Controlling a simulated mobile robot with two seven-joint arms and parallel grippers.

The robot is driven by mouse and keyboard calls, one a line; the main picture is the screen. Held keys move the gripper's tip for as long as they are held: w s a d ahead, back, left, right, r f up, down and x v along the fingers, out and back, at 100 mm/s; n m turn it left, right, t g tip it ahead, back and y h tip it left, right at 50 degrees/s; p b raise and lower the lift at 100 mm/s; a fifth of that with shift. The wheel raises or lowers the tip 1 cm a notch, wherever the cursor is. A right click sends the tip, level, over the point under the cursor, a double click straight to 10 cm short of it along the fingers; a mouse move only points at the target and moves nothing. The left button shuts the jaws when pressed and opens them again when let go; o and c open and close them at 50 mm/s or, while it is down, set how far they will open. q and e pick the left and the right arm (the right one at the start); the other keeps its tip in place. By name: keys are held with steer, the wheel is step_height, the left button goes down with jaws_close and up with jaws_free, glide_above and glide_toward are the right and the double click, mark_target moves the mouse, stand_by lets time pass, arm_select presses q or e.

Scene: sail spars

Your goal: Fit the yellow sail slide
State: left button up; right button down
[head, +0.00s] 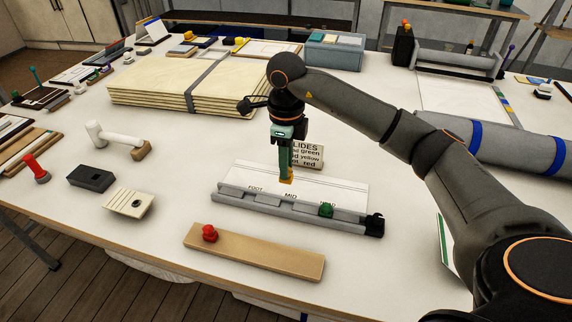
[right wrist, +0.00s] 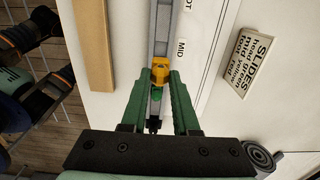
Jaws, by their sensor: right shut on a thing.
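My right gripper (head: 286,178) has its green fingers pointing down, shut on the yellow sail slide (head: 289,174). In the right wrist view the yellow slide (right wrist: 159,75) sits between the fingertips, over the rail. The grey rail (head: 252,204) has a white strip marked FOOT, MID and a partly hidden third label. The yellow slide is near MID; I cannot tell whether it touches the rail. The green slide (head: 326,210) is on the rail toward its right end. The red slide (head: 210,233) stands on a wooden board (head: 262,255). My left gripper is out of view.
A card (head: 309,154) lists slides: head green, mid yellow, foot red. A strapped stack of boards (head: 165,85) lies behind. A mallet (head: 120,138), a dark block (head: 91,178) and a cream block (head: 129,202) lie to the left. Grey rolls (head: 500,145) lie to the right.

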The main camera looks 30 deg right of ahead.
steer(key=shift+d, duration=0.1)
steer(key=shift+r, duration=0.1)
stand_by(0.3)
steer(key=shift+f+b, duration=0.45)
steer(key=shift+f, duration=0.3)
steer(key=shift+f, duration=0.15)
steer(key=shift+f+b, duration=1.25)
steer(key=shift+f, duration=0.5)
steer(key=shift+f+b, duration=1.55)
steer(key=shift+f, duration=0.8)
stand_by(0.4)
